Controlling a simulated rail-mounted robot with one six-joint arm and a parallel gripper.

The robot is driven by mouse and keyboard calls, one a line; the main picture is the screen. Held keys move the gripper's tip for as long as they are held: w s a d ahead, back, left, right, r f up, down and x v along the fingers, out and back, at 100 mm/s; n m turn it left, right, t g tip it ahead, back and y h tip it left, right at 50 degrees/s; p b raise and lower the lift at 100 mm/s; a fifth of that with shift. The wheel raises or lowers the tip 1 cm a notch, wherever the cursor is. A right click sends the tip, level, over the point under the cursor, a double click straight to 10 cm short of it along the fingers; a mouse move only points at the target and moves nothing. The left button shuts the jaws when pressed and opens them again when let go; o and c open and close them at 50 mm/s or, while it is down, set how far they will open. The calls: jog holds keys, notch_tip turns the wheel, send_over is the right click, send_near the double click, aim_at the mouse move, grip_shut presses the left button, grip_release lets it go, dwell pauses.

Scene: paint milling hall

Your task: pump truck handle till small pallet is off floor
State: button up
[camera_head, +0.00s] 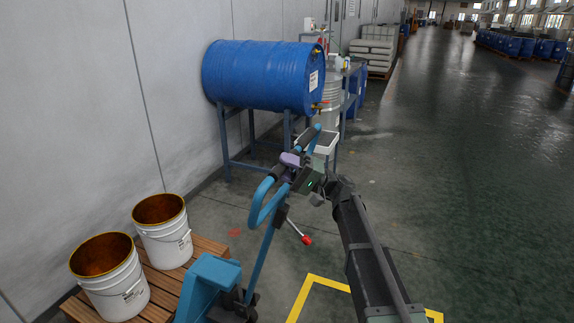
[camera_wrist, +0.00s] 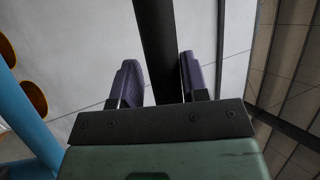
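The blue pallet truck (camera_head: 208,285) stands at the bottom centre-left of the head view. Its handle (camera_head: 258,212) leans up and to the right, ending in a blue loop with a dark grip bar. My gripper (camera_head: 291,160) is at this grip, its purple fingers on either side. The small wooden pallet (camera_head: 205,246) lies behind the truck body and bears two white buckets (camera_head: 163,232) (camera_head: 113,284). Its underside is hidden, so I cannot tell whether it touches the floor.
A blue drum (camera_head: 262,76) lies on a blue stand (camera_head: 225,145) beyond the handle, with a white tub (camera_head: 322,143) near its tap. A pale wall (camera_head: 100,110) bounds the left. A yellow floor marking (camera_head: 305,290) is nearby. The floor to the right is open.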

jog(key=shift+o, duration=1.2)
jog(key=shift+a+f, duration=0.15)
jog(key=shift+o, duration=0.2)
jog(key=b+v, duration=0.4)
jog(key=v, duration=0.7)
jog(key=shift+r+b, duration=0.25)
jog(key=shift+b, duration=0.05)
